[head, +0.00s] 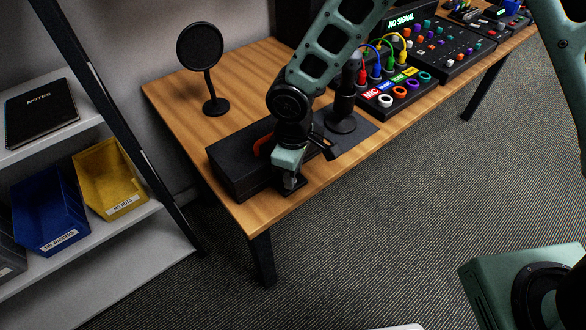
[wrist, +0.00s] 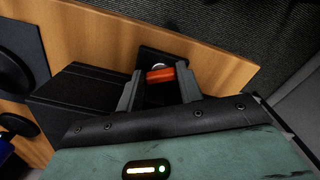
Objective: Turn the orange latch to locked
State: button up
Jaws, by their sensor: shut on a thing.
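The orange latch (wrist: 160,75) shows in the wrist view as a short bar on a small black plate (wrist: 150,55), beside a silver round part. My gripper (wrist: 160,72) has one finger on each side of the latch and is shut on it. In the head view my gripper (head: 289,183) is low at the near corner of the wooden table, at the right end of a black box (head: 232,168). An orange piece (head: 262,146) shows behind my wrist there; I cannot tell whether it is the latch. The latch's locked marking is not readable.
A microphone (head: 342,108) stands on a dark mat (head: 362,131) close right of my arm. A round pop filter (head: 200,46) stands behind. A panel with colored cables (head: 398,92) is further right. The table's front edge (head: 300,190) is close to my gripper.

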jog(key=o, duration=1)
